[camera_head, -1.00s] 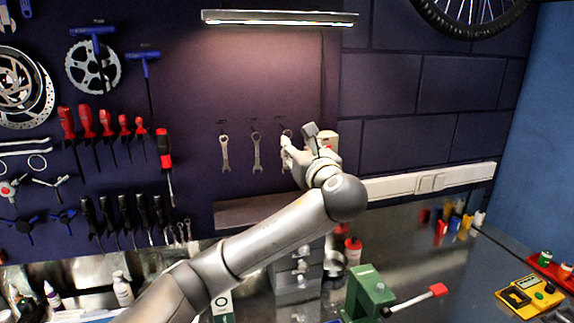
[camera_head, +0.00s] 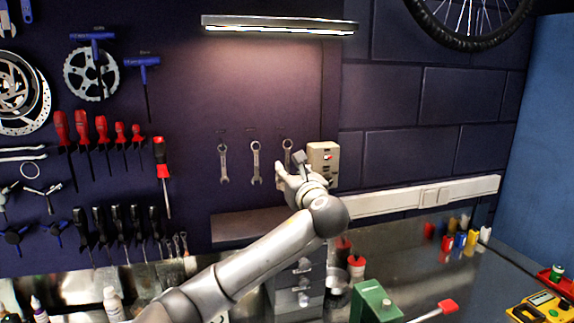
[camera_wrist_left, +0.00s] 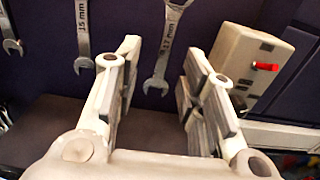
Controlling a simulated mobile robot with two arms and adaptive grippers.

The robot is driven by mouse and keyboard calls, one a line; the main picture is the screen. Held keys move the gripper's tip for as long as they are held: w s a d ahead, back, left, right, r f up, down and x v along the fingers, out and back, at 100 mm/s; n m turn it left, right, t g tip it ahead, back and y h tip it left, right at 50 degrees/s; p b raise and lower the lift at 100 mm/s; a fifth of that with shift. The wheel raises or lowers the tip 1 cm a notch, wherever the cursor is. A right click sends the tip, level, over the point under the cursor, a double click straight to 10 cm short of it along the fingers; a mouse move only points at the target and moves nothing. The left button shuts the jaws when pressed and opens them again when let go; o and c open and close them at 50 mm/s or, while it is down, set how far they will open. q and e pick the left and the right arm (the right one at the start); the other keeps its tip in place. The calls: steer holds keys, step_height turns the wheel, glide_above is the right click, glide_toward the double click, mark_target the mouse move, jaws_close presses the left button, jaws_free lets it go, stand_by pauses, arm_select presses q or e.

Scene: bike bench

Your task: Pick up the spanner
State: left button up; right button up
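Three silver spanners hang in a row on the dark wall: a left one (camera_head: 223,164), a middle one (camera_head: 255,161) and a right one (camera_head: 287,151). My left gripper (camera_head: 288,168) is in front of the lower part of the right spanner and hides some of it. In the left wrist view my left gripper (camera_wrist_left: 176,75) is open, its fingers apart. The right spanner (camera_wrist_left: 165,52), marked 17 mm, hangs in the gap between them, apart from both. The neighbouring spanner (camera_wrist_left: 82,35) is marked 15 mm and hangs left of the fingers. My right gripper is not in view.
A beige box with a red switch (camera_wrist_left: 248,62) is on the wall close to the right finger. A ledge (camera_head: 245,227) runs below the spanners. Screwdrivers (camera_head: 100,130) hang at the left.

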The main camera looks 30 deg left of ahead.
mark_target(288, 167)
arm_select(q)
steer(key=x, duration=0.1)
steer(key=p+x, duration=0.1)
steer(key=x, duration=0.1)
steer(key=p+x, duration=0.1)
steer(key=shift+w+r, duration=0.2)
steer(key=shift+r, duration=0.15)
steer(key=shift+w+a+f, duration=0.15)
steer(key=shift+a, duration=0.05)
steer(key=shift+c, duration=0.2)
jaws_close()
